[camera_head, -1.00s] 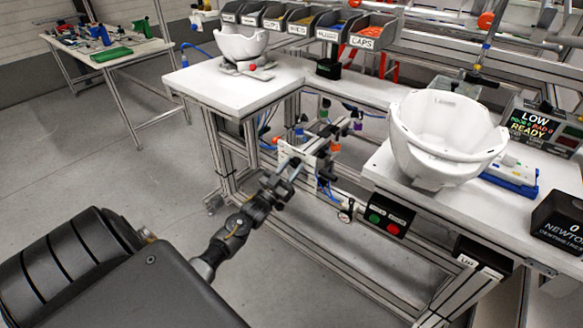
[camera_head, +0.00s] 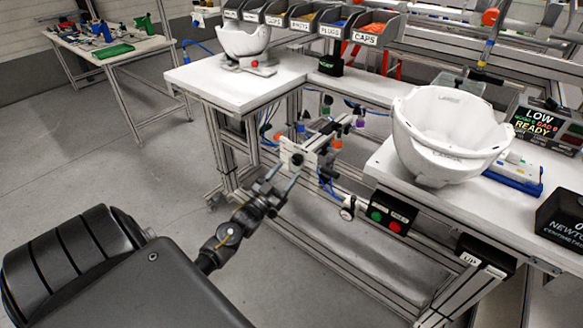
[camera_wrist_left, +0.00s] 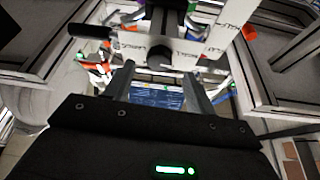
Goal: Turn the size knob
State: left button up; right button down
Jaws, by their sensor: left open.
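A small black round knob (camera_head: 298,159) sits on a white plate (camera_head: 288,150) of a fixture at the front of the bench frame. A gap seems to remain between fingertips and knob; exact contact is hard to tell. In the left wrist view the open gripper (camera_wrist_left: 160,75) holds nothing. My right gripper is not in view.
A white helmet shell (camera_head: 440,150) stands on the right bench, above a box with green and red buttons (camera_head: 390,213). Another shell (camera_head: 243,40) stands on the left bench (camera_head: 215,85). Labelled bins (camera_head: 372,28) line the back.

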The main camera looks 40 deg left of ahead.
pick_arm(q)
jog(key=v, duration=0.6)
jog(key=shift+s+b, duration=0.2)
jog(key=shift+b, duration=0.2)
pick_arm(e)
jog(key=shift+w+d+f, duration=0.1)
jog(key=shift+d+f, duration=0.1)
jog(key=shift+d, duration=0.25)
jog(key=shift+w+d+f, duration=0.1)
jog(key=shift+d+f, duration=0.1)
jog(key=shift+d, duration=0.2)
pick_arm(q)
jog(key=shift+f, duration=0.2)
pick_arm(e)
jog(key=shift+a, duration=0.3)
